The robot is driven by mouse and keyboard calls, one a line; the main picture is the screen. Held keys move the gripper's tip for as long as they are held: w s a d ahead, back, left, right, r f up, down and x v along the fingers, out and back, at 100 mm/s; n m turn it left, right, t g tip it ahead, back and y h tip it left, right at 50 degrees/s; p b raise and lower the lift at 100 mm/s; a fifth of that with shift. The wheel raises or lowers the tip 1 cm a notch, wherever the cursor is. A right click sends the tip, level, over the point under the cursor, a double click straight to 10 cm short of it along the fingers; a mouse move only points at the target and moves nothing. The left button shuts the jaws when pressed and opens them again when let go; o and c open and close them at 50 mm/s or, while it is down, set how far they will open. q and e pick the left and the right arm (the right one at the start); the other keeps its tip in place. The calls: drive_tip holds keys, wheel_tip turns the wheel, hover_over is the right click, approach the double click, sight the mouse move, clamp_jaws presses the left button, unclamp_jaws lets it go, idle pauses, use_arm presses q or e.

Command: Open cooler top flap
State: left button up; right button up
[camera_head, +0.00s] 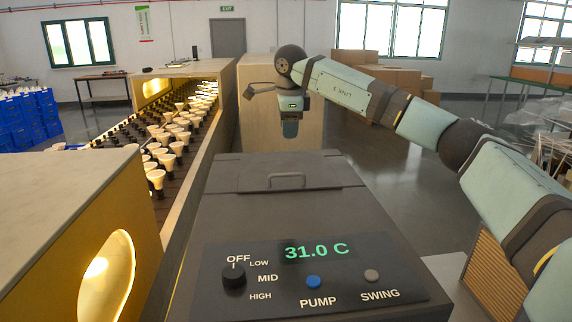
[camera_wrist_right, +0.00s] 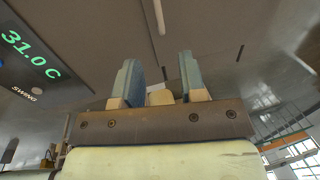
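The cooler (camera_head: 215,215) is a dark grey box with a green 31.0 C display (camera_head: 316,250). Its top flap (camera_head: 250,180) lies flat and closed, with a small bar handle (camera_head: 287,176) near the far edge. My right gripper (camera_head: 290,130) points down beyond the handle and looks apart from it. In the right wrist view, the two blue fingers (camera_wrist_right: 158,82) stand apart with nothing between them. The grey cooler top lies beyond them there; I cannot tell the handle for certain. My left gripper is not in view.
The panel carries a mode knob (camera_head: 234,276), a blue pump button (camera_head: 313,282) and a grey swing button (camera_head: 372,275). A bulb conveyor (camera_head: 190,190) runs along the left, with a yellow-sided housing (camera_head: 60,240) in front. Cardboard boxes (camera_head: 395,78) stand behind my right arm.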

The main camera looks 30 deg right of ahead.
sight(288, 174)
drive_tip(key=f, duration=0.4)
drive_tip(key=w+f, duration=0.1)
drive_tip(key=f, duration=0.4)
drive_tip(key=w+d+f, duration=0.1)
drive_tip(key=f, duration=0.3)
drive_tip(key=shift+f, duration=0.15)
clamp_jaws()
